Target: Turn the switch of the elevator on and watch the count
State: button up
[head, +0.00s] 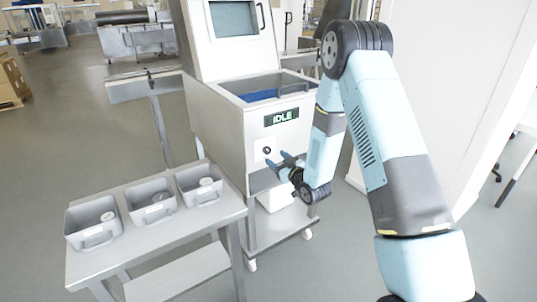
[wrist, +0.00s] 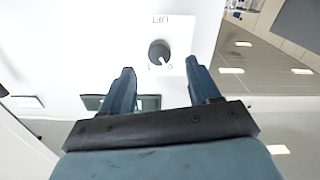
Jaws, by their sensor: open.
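The elevator switch is a dark round knob (wrist: 159,52) on a white plate marked LIFT, with a white pointer line toward its lower right. In the head view the knob (head: 267,150) sits on the machine's front panel below the display (head: 282,117), which reads IDLE in green. My gripper (wrist: 158,82) is open and empty. Its two blue fingers lie either side of the knob's line in the wrist view, with the tips just below it. In the head view my gripper (head: 279,160) points at the panel close to the knob; whether it touches is unclear.
A steel table (head: 155,240) at left carries three grey bins (head: 93,238), each with a pale round item inside. The machine's hopper (head: 262,80) holds something blue. A white container (head: 275,199) sits below the panel. A white wall (head: 440,90) stands at right.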

aim_at(268, 152)
jog(key=shift+x, duration=2.85)
jog(key=shift+c, duration=0.4)
